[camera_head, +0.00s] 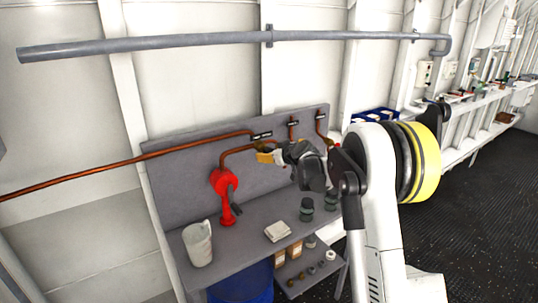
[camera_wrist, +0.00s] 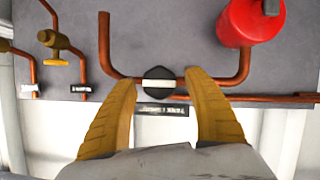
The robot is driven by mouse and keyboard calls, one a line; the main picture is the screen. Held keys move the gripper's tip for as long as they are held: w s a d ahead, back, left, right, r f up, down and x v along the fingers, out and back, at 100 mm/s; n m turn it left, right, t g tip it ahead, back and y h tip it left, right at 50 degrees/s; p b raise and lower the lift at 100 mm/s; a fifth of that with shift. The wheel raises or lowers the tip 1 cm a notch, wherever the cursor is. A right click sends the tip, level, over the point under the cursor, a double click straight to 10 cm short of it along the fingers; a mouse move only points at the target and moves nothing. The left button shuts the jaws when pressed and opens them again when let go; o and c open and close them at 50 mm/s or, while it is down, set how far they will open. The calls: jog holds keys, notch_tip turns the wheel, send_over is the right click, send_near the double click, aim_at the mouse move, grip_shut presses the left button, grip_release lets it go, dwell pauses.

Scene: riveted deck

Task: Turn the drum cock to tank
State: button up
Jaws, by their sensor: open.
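A round black cock with a white bar (camera_wrist: 158,84) sits on a copper pipe run in the wrist view. The white bar lies across the picture, roughly in line with the pipe. A small dark label plate (camera_wrist: 162,109) is just below it; its lettering is upside down and too small to read. My gripper (camera_wrist: 161,92) is open, with one tan finger on each side of the cock; I cannot tell whether either touches it. In the head view my gripper (camera_head: 264,153) is against the grey back panel (camera_head: 190,170) and hides the cock.
A red hand pump (camera_head: 225,190) stands left of my gripper; it also shows in the wrist view (camera_wrist: 250,20). A brass valve (camera_wrist: 58,42) is at the wrist view's left. A jug (camera_head: 198,244), a cloth (camera_head: 278,231) and dark jars (camera_head: 307,209) stand on the bench. A blue drum (camera_head: 242,284) is below.

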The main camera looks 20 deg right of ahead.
jog(key=shift+w, duration=0.2)
jog(key=shift+c, duration=0.6)
jog(key=c, duration=1.1)
